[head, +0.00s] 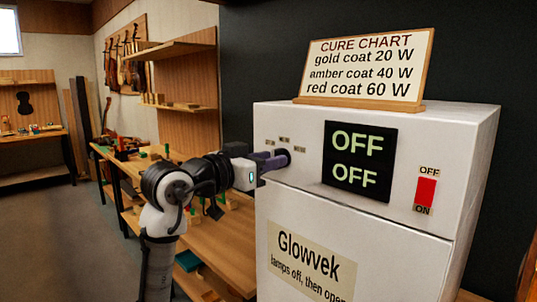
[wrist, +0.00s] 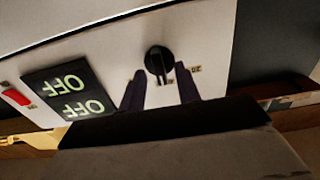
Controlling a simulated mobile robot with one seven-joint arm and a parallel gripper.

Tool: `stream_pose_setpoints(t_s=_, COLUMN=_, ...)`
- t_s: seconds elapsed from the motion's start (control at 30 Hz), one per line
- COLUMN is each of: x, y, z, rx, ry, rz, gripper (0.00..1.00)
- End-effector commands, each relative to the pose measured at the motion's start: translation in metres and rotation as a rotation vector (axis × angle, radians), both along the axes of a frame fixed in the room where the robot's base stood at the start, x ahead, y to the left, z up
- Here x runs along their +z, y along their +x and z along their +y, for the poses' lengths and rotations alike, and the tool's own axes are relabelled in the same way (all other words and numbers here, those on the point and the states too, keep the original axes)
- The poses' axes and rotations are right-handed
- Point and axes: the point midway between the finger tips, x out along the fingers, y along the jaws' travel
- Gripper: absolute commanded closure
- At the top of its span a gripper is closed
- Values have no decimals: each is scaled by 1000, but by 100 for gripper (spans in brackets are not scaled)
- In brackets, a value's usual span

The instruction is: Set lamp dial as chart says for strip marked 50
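A white lamp cabinet (head: 380,235) labelled Glowvek stands at the right. Its black round dial (wrist: 158,60) is on the front face, with small marks around it; one reads 20. In the head view the dial (head: 287,152) is partly hidden by my fingers. My gripper (wrist: 160,70) is open, its two dark fingers apart with the tips close to the dial's sides; I cannot tell whether they touch. The cure chart (head: 367,68) on top reads gold coat 20 W, amber coat 40 W, red coat 60 W. No strip marked 50 can be made out.
The display (head: 360,160) reads OFF on both lines. A red switch (head: 425,192) sits right of it, between OFF and ON labels. A wooden workbench (head: 215,240) with small items runs behind my arm. Open floor (head: 60,230) lies at the left.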

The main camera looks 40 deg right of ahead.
Motion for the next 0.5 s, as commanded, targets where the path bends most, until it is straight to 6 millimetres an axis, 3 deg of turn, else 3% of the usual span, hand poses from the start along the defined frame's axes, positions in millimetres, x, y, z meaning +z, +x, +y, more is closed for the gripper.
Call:
stream_pose_setpoints(t_s=0.33, x=0, y=1, z=-5, rx=1, ry=-1, rz=-1, gripper=67)
stream_pose_setpoints(t_s=0.5, x=0, y=1, z=-5, rx=1, ry=-1, rz=-1, gripper=87)
